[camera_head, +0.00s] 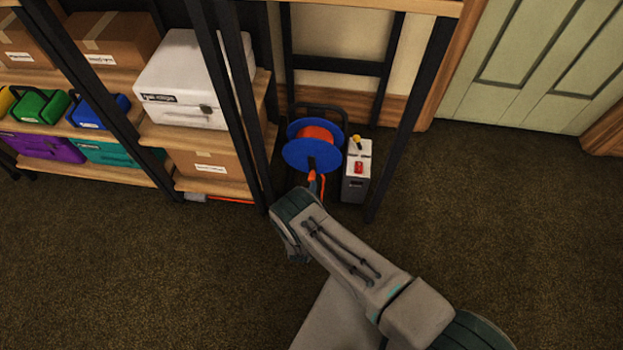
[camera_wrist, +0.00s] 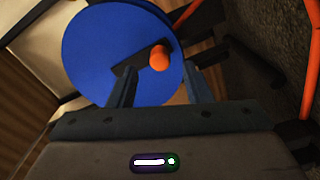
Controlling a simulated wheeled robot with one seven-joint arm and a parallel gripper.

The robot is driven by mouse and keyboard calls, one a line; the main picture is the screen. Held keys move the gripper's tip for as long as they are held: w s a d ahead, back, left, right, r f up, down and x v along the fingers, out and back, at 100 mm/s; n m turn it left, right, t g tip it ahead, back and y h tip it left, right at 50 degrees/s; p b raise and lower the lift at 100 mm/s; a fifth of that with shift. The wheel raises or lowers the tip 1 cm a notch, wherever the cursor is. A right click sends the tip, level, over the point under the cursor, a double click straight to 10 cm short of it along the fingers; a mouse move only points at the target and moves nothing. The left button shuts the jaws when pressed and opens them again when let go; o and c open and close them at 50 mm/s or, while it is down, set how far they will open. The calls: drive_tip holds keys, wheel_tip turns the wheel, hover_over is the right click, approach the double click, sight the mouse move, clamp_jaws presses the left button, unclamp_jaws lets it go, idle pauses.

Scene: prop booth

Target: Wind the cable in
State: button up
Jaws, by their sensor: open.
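A cable reel with blue round side plates (camera_head: 298,155) and orange cable (camera_head: 318,133) wound on it stands in a dark frame at the shelf's foot. In the wrist view its blue plate (camera_wrist: 95,50) fills the upper left. A dark crank arm with an orange knob (camera_wrist: 159,60) sits on that plate. My gripper (camera_wrist: 161,78) is open, with one finger on each side of the knob in the picture; I cannot tell whether they touch it.
A grey box (camera_head: 355,186) with a red button and a yellow-topped lever stands right of the reel. Shelf posts (camera_head: 408,115) rise on both sides. Orange cable (camera_wrist: 308,65) runs along the wrist view's right edge. A shelf with a white case (camera_head: 183,80) is left. The carpet (camera_head: 110,270) in front is clear.

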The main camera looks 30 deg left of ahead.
drive_tip(key=p+v, duration=0.1)
drive_tip(key=v, duration=0.7)
drive_tip(key=shift+s+p, duration=0.2)
drive_tip(key=shift+p, duration=0.2)
